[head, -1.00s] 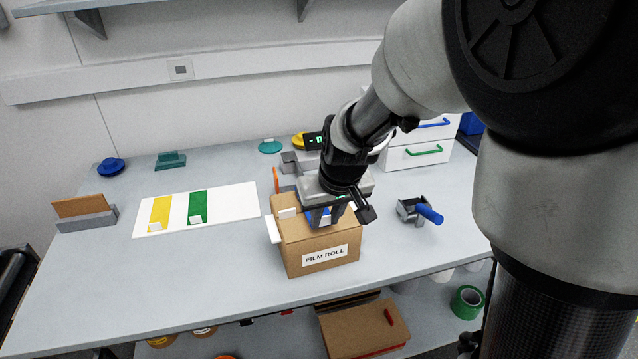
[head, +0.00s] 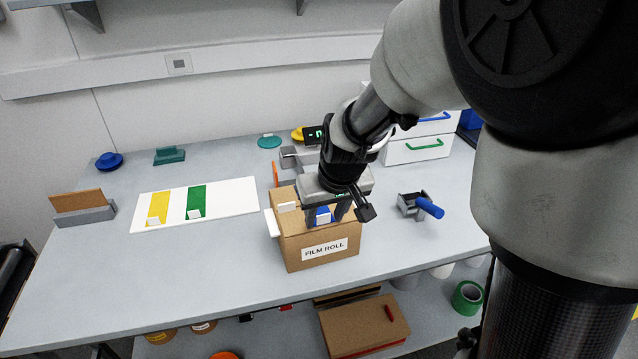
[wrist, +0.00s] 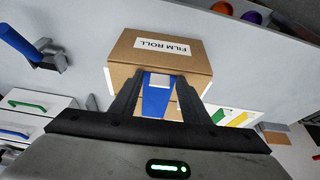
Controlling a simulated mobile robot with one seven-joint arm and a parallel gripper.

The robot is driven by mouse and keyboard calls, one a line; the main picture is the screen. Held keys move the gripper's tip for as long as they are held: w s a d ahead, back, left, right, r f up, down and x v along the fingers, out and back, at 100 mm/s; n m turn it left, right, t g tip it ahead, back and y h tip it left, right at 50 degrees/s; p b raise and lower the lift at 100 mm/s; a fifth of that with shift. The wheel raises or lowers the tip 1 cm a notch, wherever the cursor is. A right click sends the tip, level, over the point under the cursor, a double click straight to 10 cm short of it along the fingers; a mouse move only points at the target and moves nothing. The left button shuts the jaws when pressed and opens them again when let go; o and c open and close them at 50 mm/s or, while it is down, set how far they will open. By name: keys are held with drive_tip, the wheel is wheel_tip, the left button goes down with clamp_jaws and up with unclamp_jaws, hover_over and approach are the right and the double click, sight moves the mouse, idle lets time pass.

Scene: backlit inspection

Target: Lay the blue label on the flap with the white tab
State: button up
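A brown box (head: 290,245) marked "FILM ROLL" stands near the front edge of the bench. It also shows in the wrist view (wrist: 122,75). A small white tab (head: 287,206) is on the left of its top, and a white piece (head: 271,224) sticks out at its left side. The blue label (wrist: 155,100), with a white end piece, appears to lie on the box top. My gripper (head: 326,222) is over the box top. The fingers partly hide the flaps.
A white board (head: 235,197) with a yellow and a green strip lies to the left. A grey holder with a blue roll (head: 430,207) stands to the right. White drawers (head: 420,150) stand at the back right.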

drive_tip(key=shift+r, duration=0.15)
drive_tip(key=p+v, duration=0.2)
drive_tip(key=v, duration=1.5)
drive_tip(key=shift+p, duration=0.3)
drive_tip(key=s+d+r+m+p, duration=0.1)
drive_tip(key=s+d+r+p, duration=0.2)
drive_tip(key=s, duration=0.3)
drive_tip(key=s+d+r+m+t+h+p, duration=0.1)
drive_tip(key=s+d+r+m+p, duration=0.1)
drive_tip(key=s+d+r+p, duration=0.2)
drive_tip(key=s, duration=0.3)
drive_tip(key=shift+s+r, duration=0.25)
